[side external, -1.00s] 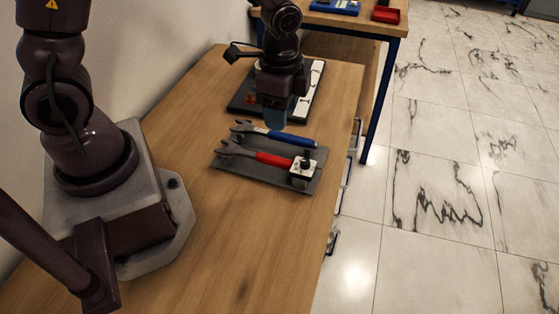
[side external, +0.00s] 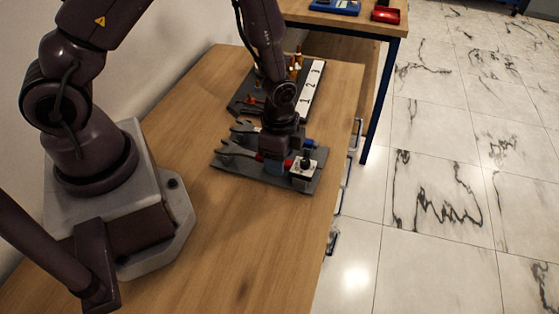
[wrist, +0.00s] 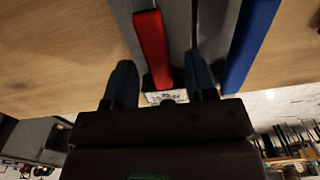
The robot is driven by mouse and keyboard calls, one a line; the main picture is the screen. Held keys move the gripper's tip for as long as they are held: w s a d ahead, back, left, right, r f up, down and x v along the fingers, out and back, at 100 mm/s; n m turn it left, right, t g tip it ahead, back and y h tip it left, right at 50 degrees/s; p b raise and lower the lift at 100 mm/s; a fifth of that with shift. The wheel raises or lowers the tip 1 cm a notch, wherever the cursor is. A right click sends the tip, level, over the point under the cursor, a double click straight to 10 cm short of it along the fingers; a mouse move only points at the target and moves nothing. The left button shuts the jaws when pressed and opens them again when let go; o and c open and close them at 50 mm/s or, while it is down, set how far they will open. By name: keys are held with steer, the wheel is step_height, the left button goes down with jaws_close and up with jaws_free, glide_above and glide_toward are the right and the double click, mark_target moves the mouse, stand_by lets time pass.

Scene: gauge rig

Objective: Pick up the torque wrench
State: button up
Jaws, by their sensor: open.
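Two wrenches with open-ended heads lie side by side on a grey plate (side external: 232,177). One has a red handle (wrist: 152,45), the other a blue handle (wrist: 252,40). I cannot tell by label which is the torque wrench. A white block with a black knob (side external: 304,168) sits at the red wrench's handle end. My gripper (side external: 275,166) is low over the plate and hides the middle of both wrenches. In the wrist view my open gripper (wrist: 162,82) has the red handle between its fingers and the blue handle outside the right finger. Contact with the red handle cannot be told.
A dark board with a white numbered strip (side external: 311,88) and small tools lies behind the plate. A second table with a blue case (side external: 335,7) and a red tray (side external: 385,15) stands beyond. The wooden bench (side external: 225,250) is clear in front.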

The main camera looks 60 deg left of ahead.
steer(key=shift+f, duration=0.1)
jaws_close()
step_height(320, 180, up, 10)
stand_by(0.8)
